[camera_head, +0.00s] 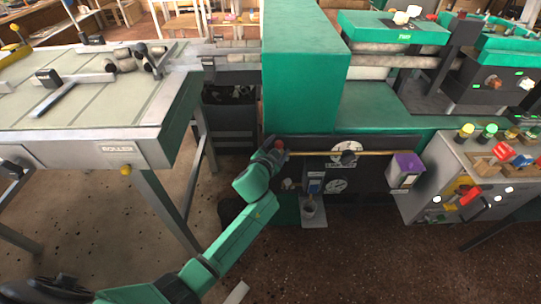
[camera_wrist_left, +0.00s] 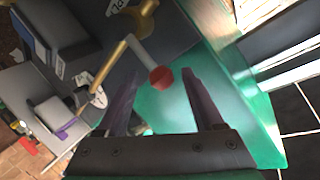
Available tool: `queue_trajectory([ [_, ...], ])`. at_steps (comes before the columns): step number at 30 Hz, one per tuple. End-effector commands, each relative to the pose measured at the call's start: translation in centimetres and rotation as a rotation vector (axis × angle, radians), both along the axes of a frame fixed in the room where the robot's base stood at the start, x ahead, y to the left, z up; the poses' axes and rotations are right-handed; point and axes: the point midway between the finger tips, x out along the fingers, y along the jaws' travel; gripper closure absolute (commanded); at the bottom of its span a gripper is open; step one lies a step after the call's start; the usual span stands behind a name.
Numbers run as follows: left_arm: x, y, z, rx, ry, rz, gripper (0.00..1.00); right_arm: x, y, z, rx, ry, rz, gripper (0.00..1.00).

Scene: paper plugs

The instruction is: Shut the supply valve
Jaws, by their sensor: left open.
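The supply valve appears to be the lever with a red knob (camera_wrist_left: 162,77) on a pale grey arm (camera_wrist_left: 143,56) in the left wrist view. The arm sticks out across a brass pipe (camera_wrist_left: 112,61). In the head view the red knob (camera_head: 279,144) shows at the left end of the brass pipe (camera_head: 315,153), on the dark panel of the green machine. My left gripper (camera_head: 273,149) is beside the knob there. In the left wrist view my left gripper (camera_wrist_left: 160,74) is open, with the knob between the fingertips in the picture. I cannot tell whether they touch. My right gripper is out of view.
A round gauge (camera_head: 336,185) and a purple-topped box (camera_head: 405,169) sit on or near the panel. The green machine housing (camera_head: 305,70) rises above. A roller table (camera_head: 100,140) stands left, and a control console (camera_head: 455,165) with buttons stands right.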

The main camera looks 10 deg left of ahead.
Motion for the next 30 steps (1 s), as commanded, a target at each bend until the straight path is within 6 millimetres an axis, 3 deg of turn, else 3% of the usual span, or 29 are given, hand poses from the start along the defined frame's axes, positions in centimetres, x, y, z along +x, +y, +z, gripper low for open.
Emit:
queue_trajectory([
  [9,-8.0,1.0,2.4,0.001,0.005,-0.002,0.31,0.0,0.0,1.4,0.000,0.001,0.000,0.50],
  [15,-11.8,1.6,3.6,0.001,0.003,0.000,0.31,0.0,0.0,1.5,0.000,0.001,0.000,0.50],
  [30,-12.4,1.7,3.9,0.001,0.001,-0.001,0.31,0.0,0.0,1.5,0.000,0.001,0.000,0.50],
])
